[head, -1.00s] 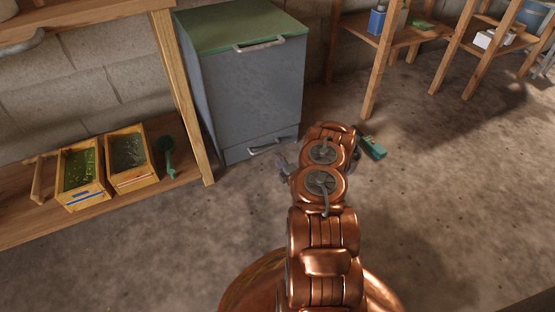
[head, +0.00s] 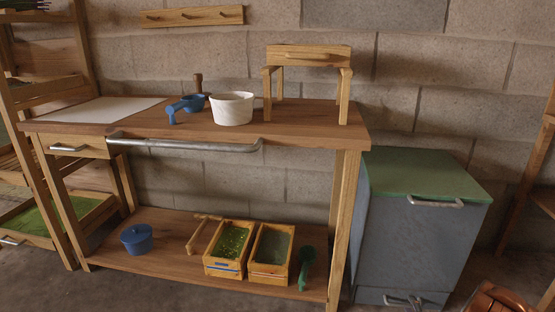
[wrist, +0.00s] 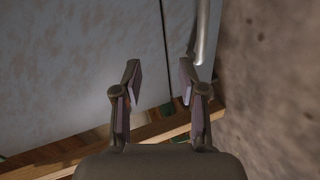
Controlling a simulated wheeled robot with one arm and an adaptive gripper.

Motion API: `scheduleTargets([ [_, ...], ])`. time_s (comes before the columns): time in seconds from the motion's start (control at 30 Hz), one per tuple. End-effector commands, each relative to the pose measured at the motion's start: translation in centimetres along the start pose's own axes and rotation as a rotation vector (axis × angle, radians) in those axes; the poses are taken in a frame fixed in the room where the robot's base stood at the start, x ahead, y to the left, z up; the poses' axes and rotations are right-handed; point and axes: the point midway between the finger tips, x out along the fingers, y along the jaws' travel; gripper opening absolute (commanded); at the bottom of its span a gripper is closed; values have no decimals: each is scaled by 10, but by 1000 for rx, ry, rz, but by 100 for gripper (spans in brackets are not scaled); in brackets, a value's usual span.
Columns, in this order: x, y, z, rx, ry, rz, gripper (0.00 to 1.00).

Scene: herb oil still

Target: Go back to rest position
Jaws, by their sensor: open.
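My gripper (wrist: 160,85) shows in the wrist view with its two fingers apart and nothing between them. Beyond the fingers is the grey front of the cabinet (wrist: 80,60), with a metal handle (wrist: 203,35) near the right finger, apart from it as far as I can tell.
The wooden workbench (head: 200,130) carries a white pot (head: 233,108), a blue scoop (head: 180,107) and a small wooden stand (head: 308,55). A shelf rack (head: 40,130) stands at left.

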Motion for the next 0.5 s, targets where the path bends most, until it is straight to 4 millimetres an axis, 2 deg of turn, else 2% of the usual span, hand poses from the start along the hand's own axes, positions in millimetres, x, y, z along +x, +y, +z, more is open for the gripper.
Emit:
scheduleTargets([
  [0.03, -2, 29, -10, 16, 6, -19, 41],
  [0.27, -10, 100, -46, 117, 10, -152, 41],
  [0.5, -33, 173, -88, 216, -9, -283, 41],
])
